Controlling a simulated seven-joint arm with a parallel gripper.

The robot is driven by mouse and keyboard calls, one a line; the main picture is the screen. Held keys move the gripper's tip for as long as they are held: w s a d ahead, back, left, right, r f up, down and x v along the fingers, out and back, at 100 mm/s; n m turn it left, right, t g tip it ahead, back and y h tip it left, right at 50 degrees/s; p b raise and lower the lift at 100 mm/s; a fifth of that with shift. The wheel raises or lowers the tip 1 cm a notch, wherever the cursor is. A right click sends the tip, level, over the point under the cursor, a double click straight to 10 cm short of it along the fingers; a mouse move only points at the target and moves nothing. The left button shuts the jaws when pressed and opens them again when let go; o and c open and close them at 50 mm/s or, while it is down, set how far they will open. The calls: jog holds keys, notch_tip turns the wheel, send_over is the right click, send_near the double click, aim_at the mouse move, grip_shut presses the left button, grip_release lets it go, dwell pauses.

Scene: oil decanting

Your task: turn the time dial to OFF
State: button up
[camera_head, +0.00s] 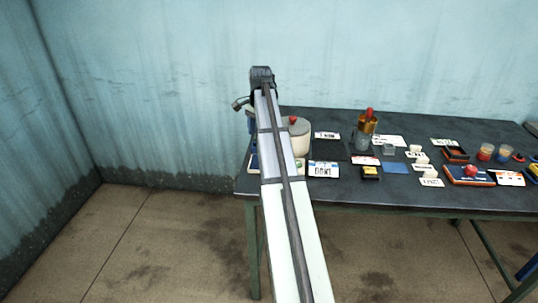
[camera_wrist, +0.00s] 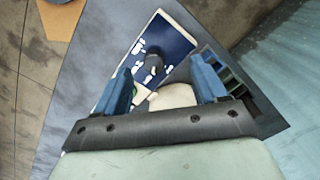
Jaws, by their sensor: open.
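The time dial (camera_wrist: 153,65) is a dark round knob on a blue panel (camera_wrist: 176,43) with a white frame and white markings. The markings are too small to read, so I cannot tell the dial's setting. My gripper (camera_wrist: 161,68) has two blue fingers spread wide apart and empty. In the wrist view the dial appears between the fingertips, with no visible contact. In the head view my arm covers most of the panel at the table's left end, and the fingers are mostly hidden behind it.
A pale round container (camera_head: 301,138) with a red knob on top stands right beside my arm. A brown bottle (camera_head: 368,123), cards, small boxes and jars fill the dark table (camera_head: 340,116) further right. The blue wall is close behind.

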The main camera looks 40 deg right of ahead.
jog(key=s+d+r+m, duration=0.2)
jog(key=d+r, duration=0.1)
jog(key=d, duration=0.1)
jog(key=shift+h, duration=0.3)
jog(key=f, duration=1.3)
jog(key=shift+w+a+f, duration=0.2)
jog(key=shift+w+f, duration=0.05)
jog(key=shift+f, duration=0.05)
jog(key=c, duration=1.1)
jog(key=shift+o, duration=0.2)
jog(key=shift+n, duration=0.3)
